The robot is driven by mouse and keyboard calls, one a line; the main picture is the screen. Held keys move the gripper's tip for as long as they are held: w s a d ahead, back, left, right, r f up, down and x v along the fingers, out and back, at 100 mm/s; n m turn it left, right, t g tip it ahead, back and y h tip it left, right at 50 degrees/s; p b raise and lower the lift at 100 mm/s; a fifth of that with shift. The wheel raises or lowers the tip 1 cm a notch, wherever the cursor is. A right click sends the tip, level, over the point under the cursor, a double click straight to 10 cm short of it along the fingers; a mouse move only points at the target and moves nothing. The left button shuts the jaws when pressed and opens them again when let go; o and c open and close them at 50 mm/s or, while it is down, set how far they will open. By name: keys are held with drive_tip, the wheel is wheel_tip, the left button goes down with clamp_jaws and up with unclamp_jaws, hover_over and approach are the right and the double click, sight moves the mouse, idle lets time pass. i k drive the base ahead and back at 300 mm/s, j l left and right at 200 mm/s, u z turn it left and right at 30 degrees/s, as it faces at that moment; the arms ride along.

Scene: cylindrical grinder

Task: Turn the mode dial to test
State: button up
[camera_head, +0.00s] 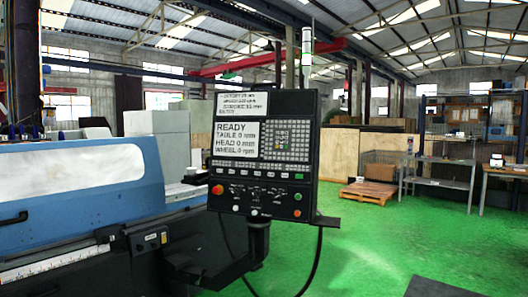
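The black control panel (268,150) of the grinder stands upright in the middle of the camera_head view, on an arm in front of the machine. Its screen (238,140) reads READY, with lines for TABLE, HEAD and WHEEL at 0. A row of small dark dials (254,190) with white markings sits on the lower part of the panel, below the keypad (287,138). Their labels are too small to read, so I cannot tell which is the mode dial or where it points. My gripper is not in view.
A red button (217,189) is at the panel's lower left, and small coloured buttons lie along its bottom. The blue grinder body (80,190) fills the left. A cable hangs below the panel. Green floor (370,250) is open to the right, before a pallet (368,192) and shelves.

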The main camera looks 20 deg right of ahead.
sight(236, 192)
drive_tip(key=i+l+z, duration=0.1)
drive_tip(key=i, duration=1)
drive_tip(key=i+l+z, duration=0.1)
drive_tip(key=i, duration=0.95)
